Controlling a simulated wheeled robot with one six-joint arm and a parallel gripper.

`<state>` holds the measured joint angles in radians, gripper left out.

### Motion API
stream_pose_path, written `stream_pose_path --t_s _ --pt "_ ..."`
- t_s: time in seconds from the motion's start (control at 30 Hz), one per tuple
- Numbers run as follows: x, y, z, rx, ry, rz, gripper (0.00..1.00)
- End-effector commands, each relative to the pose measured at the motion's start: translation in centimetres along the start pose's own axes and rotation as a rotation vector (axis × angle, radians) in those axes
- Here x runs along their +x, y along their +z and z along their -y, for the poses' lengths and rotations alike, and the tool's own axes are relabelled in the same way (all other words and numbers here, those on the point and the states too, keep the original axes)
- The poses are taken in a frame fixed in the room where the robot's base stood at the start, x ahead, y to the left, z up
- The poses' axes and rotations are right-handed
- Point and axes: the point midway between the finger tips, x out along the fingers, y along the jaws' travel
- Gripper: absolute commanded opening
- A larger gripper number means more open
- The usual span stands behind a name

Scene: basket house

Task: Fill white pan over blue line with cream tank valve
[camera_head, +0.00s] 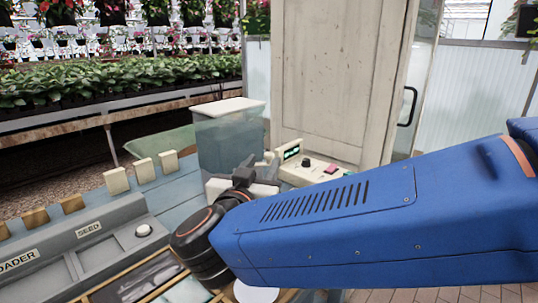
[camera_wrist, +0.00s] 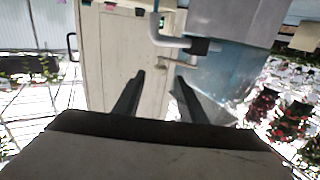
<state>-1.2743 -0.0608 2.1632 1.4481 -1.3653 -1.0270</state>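The tank (camera_head: 228,140) is a translucent blue-grey box with a cream lid, standing past my gripper on the table. In the wrist view the tank (camera_wrist: 225,70) shows at the upper right, with a pale bent pipe (camera_wrist: 162,36) and a dark fitting (camera_wrist: 207,47) on its side. My gripper (camera_wrist: 160,77) is open and empty, its two dark fingers apart, with the pipe beyond the tips. My gripper (camera_head: 243,172) also shows in front of the tank in the head view. A pale piece (camera_head: 216,188) beside it may be the white pan; I cannot tell. No blue line is discernible.
A cream control box (camera_head: 315,172) with a green display, black knob and red button stands right of the tank. A grey loader panel (camera_head: 75,250) and several upright blocks (camera_head: 117,181) line the left. A white round thing (camera_head: 257,293) shows below my arm. A door (camera_head: 330,80) stands behind.

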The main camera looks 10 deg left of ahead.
Motion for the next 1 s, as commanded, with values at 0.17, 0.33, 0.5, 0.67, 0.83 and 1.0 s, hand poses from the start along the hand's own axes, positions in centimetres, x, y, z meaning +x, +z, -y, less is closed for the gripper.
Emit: stream_pose_path --t_s 0.17,0.33,0.5,0.67,0.83,1.0 --pt "2.6 0.0 -0.1 0.0 0.004 0.0 0.37" --pt "4.6 0.0 -0.1 0.0 0.003 0.0 0.37" --pt "5.8 0.0 -0.1 0.0 0.002 -0.001 0.37" --pt "6.1 0.0 0.0 0.0 0.0 0.0 0.37" --pt "6.2 0.0 0.0 0.0 0.0 0.0 0.37" --pt "6.1 0.0 0.0 0.0 0.0 0.0 0.11"
